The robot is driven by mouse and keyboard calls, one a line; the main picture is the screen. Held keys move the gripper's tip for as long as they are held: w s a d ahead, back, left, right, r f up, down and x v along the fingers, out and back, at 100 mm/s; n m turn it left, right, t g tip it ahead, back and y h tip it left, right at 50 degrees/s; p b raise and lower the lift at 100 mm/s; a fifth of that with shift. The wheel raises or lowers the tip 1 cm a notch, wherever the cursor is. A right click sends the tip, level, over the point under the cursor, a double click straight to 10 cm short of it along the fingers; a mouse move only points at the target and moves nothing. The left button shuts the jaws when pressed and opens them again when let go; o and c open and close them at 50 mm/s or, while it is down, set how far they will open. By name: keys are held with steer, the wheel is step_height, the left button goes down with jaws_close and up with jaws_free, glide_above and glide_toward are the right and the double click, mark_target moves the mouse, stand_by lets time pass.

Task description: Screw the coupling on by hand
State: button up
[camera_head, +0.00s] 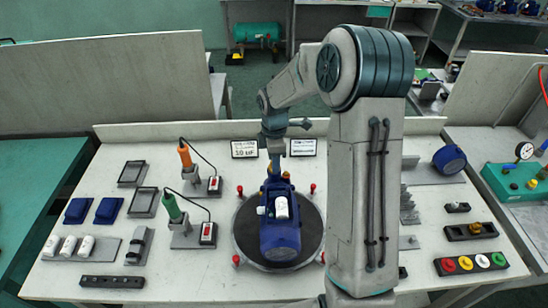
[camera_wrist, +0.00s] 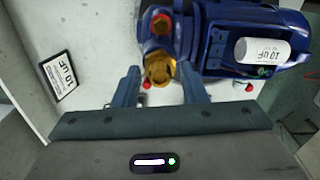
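The blue pump (camera_head: 280,235) lies on a dark round turntable (camera_head: 250,255) at the middle of the bench, a white capacitor on its side. In the wrist view the pump (camera_wrist: 215,35) has a brass fitting (camera_wrist: 159,70), apparently the coupling, at its near end; I cannot tell how far it is threaded on. My gripper (camera_wrist: 160,82) is open, with one blue finger on each side of the brass fitting and gaps visible. In the head view my gripper (camera_head: 276,168) is over the pump's far end, where my arm partly hides things.
Red knobs stand around the turntable rim. Orange (camera_head: 185,154) and green (camera_head: 172,207) screwdrivers stand in holders at left. A black block with a brass part (camera_head: 475,229) and a button strip (camera_head: 470,263) lie at right. Small label signs (camera_head: 244,149) stand behind.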

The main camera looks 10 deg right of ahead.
steer(key=shift+n+p, duration=0.3)
steer(key=shift+n, duration=0.7)
steer(key=shift+r+n+p, duration=0.2)
steer(key=shift+n+p, duration=0.5)
steer(key=shift+n, duration=0.2)
steer(key=shift+f+n+p, duration=0.15)
steer(key=shift+n+p, duration=0.15)
steer(key=shift+n, duration=0.5)
steer(key=shift+c, duration=0.3)
